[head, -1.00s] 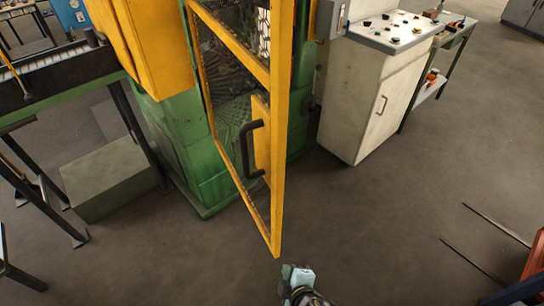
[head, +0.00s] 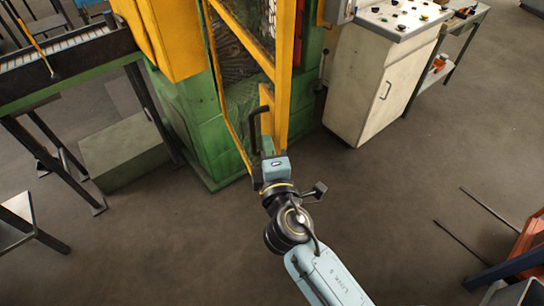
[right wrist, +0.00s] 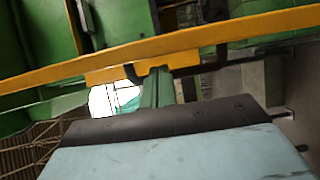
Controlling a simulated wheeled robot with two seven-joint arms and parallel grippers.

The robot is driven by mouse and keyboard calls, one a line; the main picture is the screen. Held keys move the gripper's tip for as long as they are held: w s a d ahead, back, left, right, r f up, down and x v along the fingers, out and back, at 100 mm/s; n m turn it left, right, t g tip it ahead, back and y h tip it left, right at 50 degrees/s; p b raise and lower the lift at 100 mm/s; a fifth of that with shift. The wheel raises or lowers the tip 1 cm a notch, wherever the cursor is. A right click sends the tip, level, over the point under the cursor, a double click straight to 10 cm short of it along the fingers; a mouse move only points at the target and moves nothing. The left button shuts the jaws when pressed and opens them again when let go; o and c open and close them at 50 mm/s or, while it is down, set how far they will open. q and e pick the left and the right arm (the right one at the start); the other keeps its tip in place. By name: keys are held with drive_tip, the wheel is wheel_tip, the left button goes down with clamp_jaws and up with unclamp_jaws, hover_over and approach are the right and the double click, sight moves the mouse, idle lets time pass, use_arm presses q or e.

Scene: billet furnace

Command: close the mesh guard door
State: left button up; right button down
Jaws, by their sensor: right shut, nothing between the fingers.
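The mesh guard door (head: 283,95) has a yellow frame with dark mesh and stands swung out from the green machine (head: 200,130). Its black handle (head: 254,128) is on the lower part. My right gripper (head: 263,172) is shut and empty, just below the handle by the door's lower part. My gripper and wrist hide the door's lower corner. In the right wrist view, the yellow door frame (right wrist: 230,32) runs across just beyond my gripper (right wrist: 156,86), with the handle (right wrist: 212,57) to its right. Whether they touch, I cannot tell. My left gripper is out of view.
A white control cabinet (head: 375,80) stands right of the machine, with a green-framed bench (head: 455,45) beyond it. A roller table (head: 70,65) and a grey-green block (head: 125,150) are at left. The floor in front is mostly open; an orange object (head: 528,240) is at right.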

drive_tip(key=shift+w+a, duration=0.15)
drive_tip(key=shift+w, duration=1.3)
